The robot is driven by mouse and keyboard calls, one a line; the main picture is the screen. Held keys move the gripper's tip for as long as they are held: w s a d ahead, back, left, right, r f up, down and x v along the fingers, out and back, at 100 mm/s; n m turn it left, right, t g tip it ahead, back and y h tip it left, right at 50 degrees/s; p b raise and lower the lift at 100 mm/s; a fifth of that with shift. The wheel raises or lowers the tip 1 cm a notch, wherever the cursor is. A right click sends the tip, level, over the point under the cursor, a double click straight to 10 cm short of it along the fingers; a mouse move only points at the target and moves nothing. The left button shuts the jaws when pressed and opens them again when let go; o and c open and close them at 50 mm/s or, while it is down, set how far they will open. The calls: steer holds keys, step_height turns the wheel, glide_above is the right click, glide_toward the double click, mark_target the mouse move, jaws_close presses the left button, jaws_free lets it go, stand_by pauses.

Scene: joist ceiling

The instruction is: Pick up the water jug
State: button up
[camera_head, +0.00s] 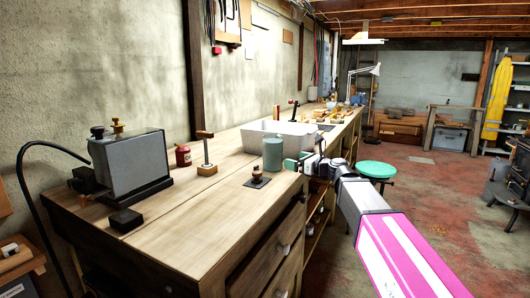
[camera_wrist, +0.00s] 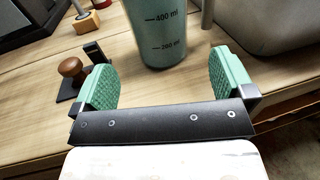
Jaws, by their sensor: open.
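The water jug (camera_head: 272,154) is a teal cylinder standing upright on the wooden workbench, near its front edge. My gripper (camera_wrist: 166,82) has green textured pads spread wide apart. The jug stands just beyond and roughly between the pads, with no clear contact. In the head view my gripper (camera_head: 299,161) is right beside the jug, on its right. The space between the pads is empty.
A white basin (camera_head: 240,141) stands right behind the jug. A small brown-knobbed stamp (camera_head: 259,178) is in front of it, close to the left pad in the wrist view. A wooden-handled tool (camera_head: 207,160) and a red jar (camera_head: 183,155) stand left.

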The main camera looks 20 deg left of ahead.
mark_target(281, 155)
steer(key=shift+w+a+r, duration=0.15)
steer(key=shift+a+r, duration=0.15)
steer(key=shift+a, duration=0.2)
steer(key=x, duration=0.5)
steer(key=shift+r+x, duration=0.2)
steer(key=shift+x, duration=1.1)
steer(key=shift+r+x, duration=0.2)
steer(key=shift+x, duration=1.1)
steer(key=c, duration=1.3)
steer(key=shift+r, duration=0.15)
